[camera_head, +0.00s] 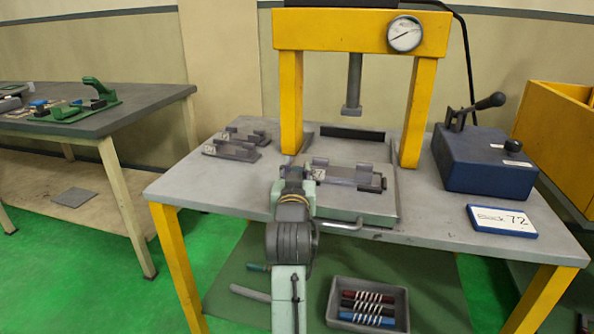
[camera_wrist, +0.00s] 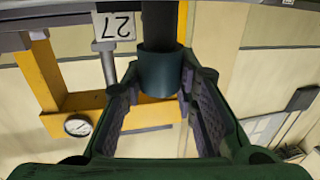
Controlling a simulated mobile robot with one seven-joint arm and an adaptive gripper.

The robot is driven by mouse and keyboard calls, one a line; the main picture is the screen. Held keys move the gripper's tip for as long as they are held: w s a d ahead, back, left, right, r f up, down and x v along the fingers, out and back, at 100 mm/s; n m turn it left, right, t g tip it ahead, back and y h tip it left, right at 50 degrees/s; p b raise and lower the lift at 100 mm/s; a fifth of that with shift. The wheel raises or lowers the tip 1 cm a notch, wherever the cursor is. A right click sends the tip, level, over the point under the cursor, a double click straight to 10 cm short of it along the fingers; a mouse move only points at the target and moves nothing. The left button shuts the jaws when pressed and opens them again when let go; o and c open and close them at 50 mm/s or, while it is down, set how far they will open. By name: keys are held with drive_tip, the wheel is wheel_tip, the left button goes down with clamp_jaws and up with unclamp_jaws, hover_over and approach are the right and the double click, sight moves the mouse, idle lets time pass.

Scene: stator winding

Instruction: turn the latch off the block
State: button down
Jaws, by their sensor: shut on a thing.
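The block (camera_head: 345,174) is a grey fixture with raised ends, lying on a flat grey plate (camera_head: 362,207) in front of the yellow press. My gripper (camera_head: 303,184) is at the block's left end in the head view and covers part of it. In the wrist view my gripper (camera_wrist: 162,88) is shut on a dark round grip with a black shaft (camera_wrist: 162,25), which I take for the latch (camera_wrist: 160,70). A white number tag (camera_wrist: 115,28) shows beside it. The latch is hidden behind my gripper in the head view, and its angle on the block cannot be told.
The yellow press (camera_head: 345,32) with a dial stands over the plate; its ram (camera_head: 353,85) hangs behind the block. Two similar grey fixtures (camera_head: 233,150) lie to the left. A blue lever box (camera_head: 483,160) and a "Block 72" card (camera_head: 502,220) are at right. The plate's handle (camera_head: 345,227) juts forward.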

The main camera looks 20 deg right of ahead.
drive_tip(key=shift+n+t+y+p, duration=0.4)
drive_tip(key=shift+n+y, duration=0.4)
drive_tip(key=shift+y, duration=0.4)
drive_tip(key=c, duration=1.2)
unclamp_jaws()
drive_tip(key=shift+c, duration=0.2)
drive_tip(key=shift+s, duration=0.1)
drive_tip(key=v, duration=0.7)
drive_tip(key=shift+s, duration=0.15)
drive_tip(key=shift+a, duration=0.1)
